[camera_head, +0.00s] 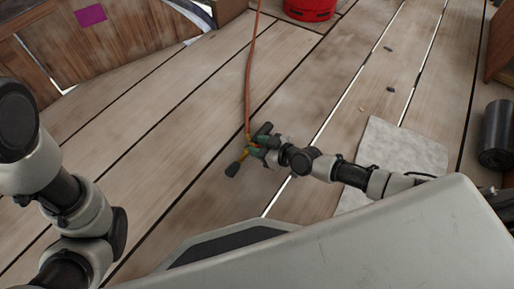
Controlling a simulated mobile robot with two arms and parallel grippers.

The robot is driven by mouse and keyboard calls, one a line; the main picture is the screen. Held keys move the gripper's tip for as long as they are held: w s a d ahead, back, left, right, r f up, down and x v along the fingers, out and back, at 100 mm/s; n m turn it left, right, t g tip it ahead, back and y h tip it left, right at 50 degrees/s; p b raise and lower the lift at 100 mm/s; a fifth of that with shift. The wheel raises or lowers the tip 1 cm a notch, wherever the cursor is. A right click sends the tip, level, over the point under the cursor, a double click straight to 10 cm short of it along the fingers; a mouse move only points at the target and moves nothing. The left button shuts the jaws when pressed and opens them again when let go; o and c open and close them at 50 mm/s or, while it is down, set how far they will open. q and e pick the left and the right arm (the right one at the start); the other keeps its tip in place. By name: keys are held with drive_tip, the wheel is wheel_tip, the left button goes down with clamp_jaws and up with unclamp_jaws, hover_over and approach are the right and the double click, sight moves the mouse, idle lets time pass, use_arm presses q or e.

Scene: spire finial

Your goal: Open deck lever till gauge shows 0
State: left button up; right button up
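My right gripper (262,144) is near the middle of the view, above the plank deck (180,130). A small brass-yellow and green fitting with dark ends (245,154) is at its fingers, at the lower end of an orange hose (249,80). I cannot tell which dark end is a fingertip and which is a lever handle, nor whether the fingers are closed on the fitting. No gauge face can be made out. My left arm shows at the left, but its gripper is outside the view.
A red round container (310,10) stands at the top. A wooden panel with a purple patch (90,15) is at the upper left. A pale grey mat (400,150) and a dark cylinder (497,133) are at the right. Small dark bits (390,89) lie on the planks.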

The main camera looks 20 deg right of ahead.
drive_tip(key=shift+w+a+f, duration=0.15)
drive_tip(key=shift+w+a, duration=0.15)
drive_tip(key=shift+w, duration=0.1)
